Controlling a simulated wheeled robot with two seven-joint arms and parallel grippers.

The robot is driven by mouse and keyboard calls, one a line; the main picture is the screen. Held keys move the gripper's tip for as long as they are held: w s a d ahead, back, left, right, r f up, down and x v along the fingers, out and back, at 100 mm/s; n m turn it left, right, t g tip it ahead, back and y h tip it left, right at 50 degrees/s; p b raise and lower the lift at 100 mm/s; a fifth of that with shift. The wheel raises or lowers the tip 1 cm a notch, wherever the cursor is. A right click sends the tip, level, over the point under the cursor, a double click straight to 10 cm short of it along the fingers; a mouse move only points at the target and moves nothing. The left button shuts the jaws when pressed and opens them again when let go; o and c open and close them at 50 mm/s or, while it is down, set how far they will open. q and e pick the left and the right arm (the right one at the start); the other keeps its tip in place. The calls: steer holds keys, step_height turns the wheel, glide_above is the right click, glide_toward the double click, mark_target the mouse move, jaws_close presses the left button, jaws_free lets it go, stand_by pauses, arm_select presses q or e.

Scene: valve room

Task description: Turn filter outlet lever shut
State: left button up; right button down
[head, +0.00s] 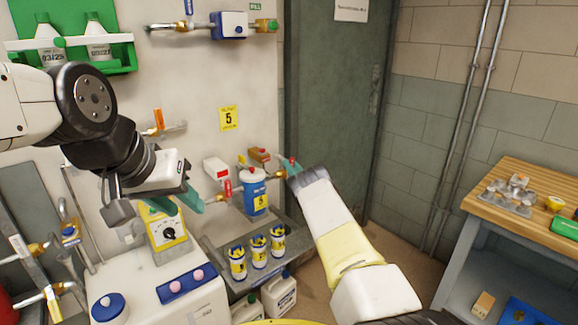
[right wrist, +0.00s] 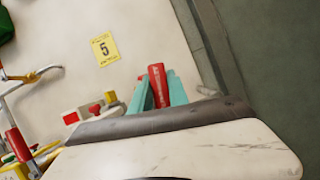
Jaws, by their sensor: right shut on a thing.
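The lever's pivot is hidden behind my gripper. Another red lever (head: 228,188) hangs left of the filter. My left gripper (head: 182,202) is apart from the filter, with its teal fingers spread and nothing between them.
Several yellow-and-white cups (head: 258,250) stand on a grey shelf below the filter. A white cabinet with a yellow dial unit (head: 168,232) is under my left gripper. A dark green door (head: 330,100) is behind my right arm. A wooden bench (head: 520,195) stands at right.

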steer(key=shift+s+a+n+g+y, duration=0.25)
steer(key=shift+n+y, duration=0.1)
steer(key=shift+n, duration=0.4)
steer(key=shift+s+a+n+g+y, duration=0.1)
steer(key=shift+a+n+g+y, duration=0.2)
steer(key=shift+n, duration=0.45)
steer(key=shift+f, duration=0.1)
steer(key=c, duration=1.3)
jaws_free()
steer(key=shift+o, duration=0.2)
steer(key=v, duration=0.8)
